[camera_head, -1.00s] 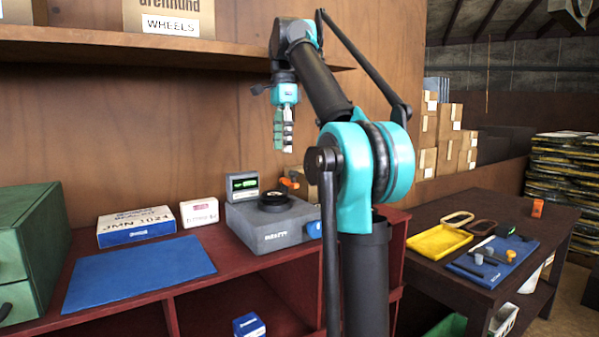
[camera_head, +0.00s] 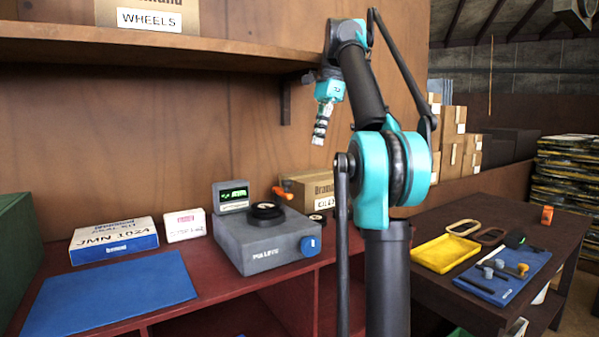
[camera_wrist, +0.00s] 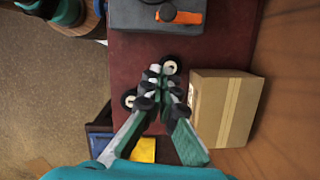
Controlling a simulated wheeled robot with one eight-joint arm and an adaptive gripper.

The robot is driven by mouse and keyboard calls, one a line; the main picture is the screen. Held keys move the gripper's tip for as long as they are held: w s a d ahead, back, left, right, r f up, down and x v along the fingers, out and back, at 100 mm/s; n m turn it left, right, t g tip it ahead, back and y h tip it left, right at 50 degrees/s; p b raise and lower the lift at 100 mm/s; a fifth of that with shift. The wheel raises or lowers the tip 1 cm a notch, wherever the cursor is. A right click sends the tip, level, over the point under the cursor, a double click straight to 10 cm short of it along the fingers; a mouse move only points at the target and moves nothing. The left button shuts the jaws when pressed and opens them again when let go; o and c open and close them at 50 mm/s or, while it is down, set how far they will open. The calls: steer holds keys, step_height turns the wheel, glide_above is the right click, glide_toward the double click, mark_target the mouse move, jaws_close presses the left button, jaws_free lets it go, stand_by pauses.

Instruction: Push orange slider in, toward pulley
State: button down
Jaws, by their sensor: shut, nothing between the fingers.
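The orange slider (camera_head: 282,192) sits on the right side of the grey pulley machine (camera_head: 262,240), beside the round black pulley (camera_head: 266,210) on its top. In the wrist view the orange slider (camera_wrist: 180,17) shows at the top, on the machine's edge (camera_wrist: 135,14). My gripper (camera_head: 318,138) is shut and empty, hanging in the air above and to the right of the machine, apart from the slider. In the wrist view my gripper (camera_wrist: 160,88) points down over the red bench, with the slider ahead of the fingertips.
A cardboard box (camera_head: 308,190) stands right of the machine. White-hubbed black wheels (camera_wrist: 170,67) lie on the red bench (camera_wrist: 140,50) under my fingers. A shelf (camera_head: 150,45) overhangs at upper left. A blue mat (camera_head: 110,295) and a JMN 1024 box (camera_head: 115,240) lie left.

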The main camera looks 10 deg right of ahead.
mark_target(289, 181)
steer(key=s+a+f, duration=0.1)
steer(key=a+f, duration=0.5)
steer(key=f, duration=0.3)
steer(key=shift+s+f, duration=0.25)
steer(key=shift+s, duration=0.1)
steer(key=s+a+m, duration=0.1)
steer(key=m, duration=0.1)
steer(key=s+a+m+t, duration=0.1)
steer(key=m, duration=0.1)
steer(key=shift+a, duration=0.3)
steer(key=shift+d, duration=0.1)
